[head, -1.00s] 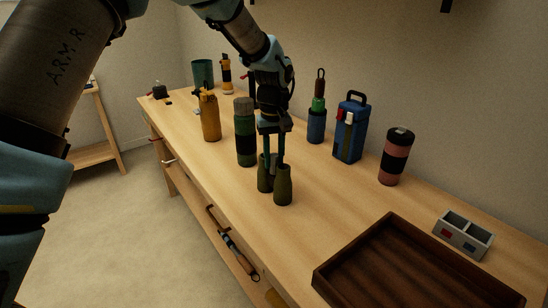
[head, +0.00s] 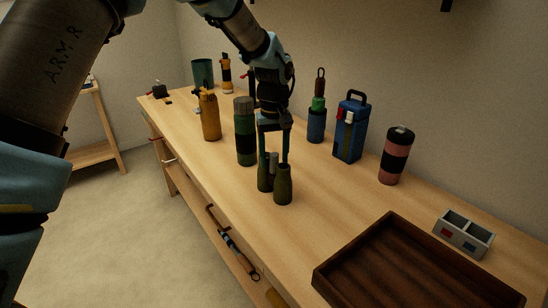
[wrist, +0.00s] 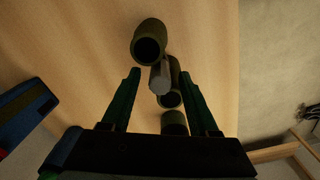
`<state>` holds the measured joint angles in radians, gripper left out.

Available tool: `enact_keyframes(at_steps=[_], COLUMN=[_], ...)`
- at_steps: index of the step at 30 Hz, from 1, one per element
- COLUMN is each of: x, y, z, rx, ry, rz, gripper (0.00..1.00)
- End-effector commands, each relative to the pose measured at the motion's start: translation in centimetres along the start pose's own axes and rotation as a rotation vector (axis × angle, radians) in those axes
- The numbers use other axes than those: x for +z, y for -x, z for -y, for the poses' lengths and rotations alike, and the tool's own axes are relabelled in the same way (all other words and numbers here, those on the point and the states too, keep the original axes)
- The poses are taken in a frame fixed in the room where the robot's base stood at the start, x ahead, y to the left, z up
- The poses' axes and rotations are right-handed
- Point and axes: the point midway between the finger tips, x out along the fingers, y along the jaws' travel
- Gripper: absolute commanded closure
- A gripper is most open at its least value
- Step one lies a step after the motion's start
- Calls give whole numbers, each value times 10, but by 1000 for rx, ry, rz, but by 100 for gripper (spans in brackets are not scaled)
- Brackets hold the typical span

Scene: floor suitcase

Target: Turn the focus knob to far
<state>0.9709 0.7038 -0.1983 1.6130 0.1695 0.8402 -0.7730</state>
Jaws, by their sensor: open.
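Dark green binoculars (head: 283,188) stand upright on the bench, and their barrels show in the wrist view (wrist: 149,42). The grey focus knob (wrist: 160,76) sits between the barrels and also shows in the head view (head: 274,166). My gripper (head: 274,158) points down over the binoculars with its fingers spread, one on either side of the knob. In the wrist view my gripper (wrist: 164,80) shows gaps between the knob and both fingers. I cannot read any focus marking on the knob.
A green bottle (head: 245,145) stands close behind and left of the binoculars, with an orange bottle (head: 210,118) beyond. A blue case (head: 350,130) and a pink-and-black canister (head: 396,158) stand to the right. A brown tray (head: 400,270) lies at front right.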

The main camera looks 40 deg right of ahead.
Motion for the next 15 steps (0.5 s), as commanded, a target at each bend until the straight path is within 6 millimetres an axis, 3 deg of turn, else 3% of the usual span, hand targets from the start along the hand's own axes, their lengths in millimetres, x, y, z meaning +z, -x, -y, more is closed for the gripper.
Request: enact_keyframes(at_steps=[15], x=[0], y=[88], z=[0], rx=[1], ry=[0], rz=[-2], gripper=[39])
